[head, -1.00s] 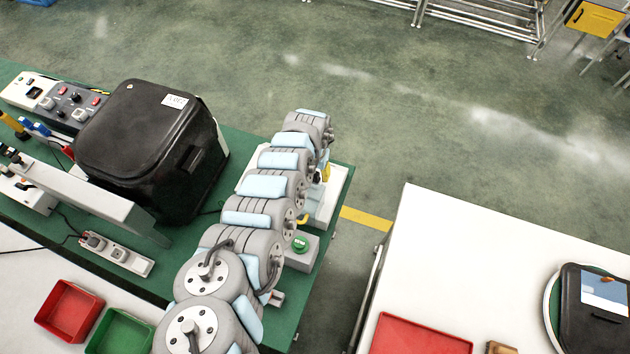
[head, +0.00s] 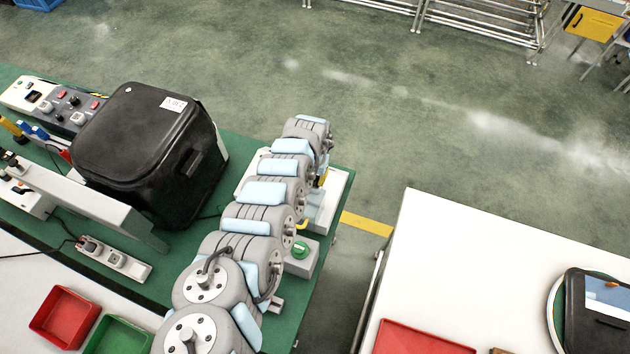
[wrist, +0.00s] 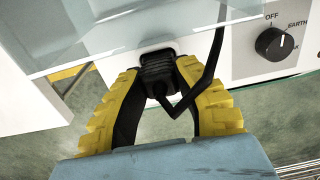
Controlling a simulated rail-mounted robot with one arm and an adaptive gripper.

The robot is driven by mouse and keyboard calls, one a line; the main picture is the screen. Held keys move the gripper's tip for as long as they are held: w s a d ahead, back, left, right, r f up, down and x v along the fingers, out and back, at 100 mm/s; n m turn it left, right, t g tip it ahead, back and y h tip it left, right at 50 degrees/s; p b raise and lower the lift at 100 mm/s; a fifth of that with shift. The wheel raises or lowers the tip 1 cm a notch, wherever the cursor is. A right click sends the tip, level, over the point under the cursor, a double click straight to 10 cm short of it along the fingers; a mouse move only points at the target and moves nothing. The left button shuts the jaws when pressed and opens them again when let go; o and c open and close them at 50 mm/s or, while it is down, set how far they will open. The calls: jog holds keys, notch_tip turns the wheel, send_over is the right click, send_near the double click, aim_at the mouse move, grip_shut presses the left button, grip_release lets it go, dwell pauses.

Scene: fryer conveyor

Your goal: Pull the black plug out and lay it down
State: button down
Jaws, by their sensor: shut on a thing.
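The black plug (wrist: 157,75) shows in the wrist view at the white face of a device, with its black cable (wrist: 200,82) looping down and then up to the right. My gripper (wrist: 157,80) has its yellow fingers shut on the plug from both sides. The plug's front end is against or very near the white face; I cannot tell whether it is seated in a socket. In the head view my arm hides the plug and most of my gripper; only a bit of yellow finger (head: 322,178) shows beside the white device (head: 335,195).
A dial (wrist: 274,44) marked OFF and EARTH is right of the plug. A clear panel (wrist: 130,25) crosses above it. On the green bench stand a black fryer (head: 150,150), a power strip (head: 113,258) and a green-button box (head: 301,255). A white table (head: 480,270) is at right.

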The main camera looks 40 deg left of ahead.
aim_at(314, 178)
jog(key=shift+r+p, duration=1.15)
jog(key=shift+p, duration=0.25)
dwell(1.3)
jog(key=shift+r+p, duration=0.35)
jog(key=shift+p, duration=0.05)
jog(key=shift+r+p, duration=1)
jog(key=shift+p, duration=0.25)
jog(key=shift+r+p, duration=0.9)
jog(key=shift+p, duration=0.15)
jog(key=shift+r, duration=0.6)
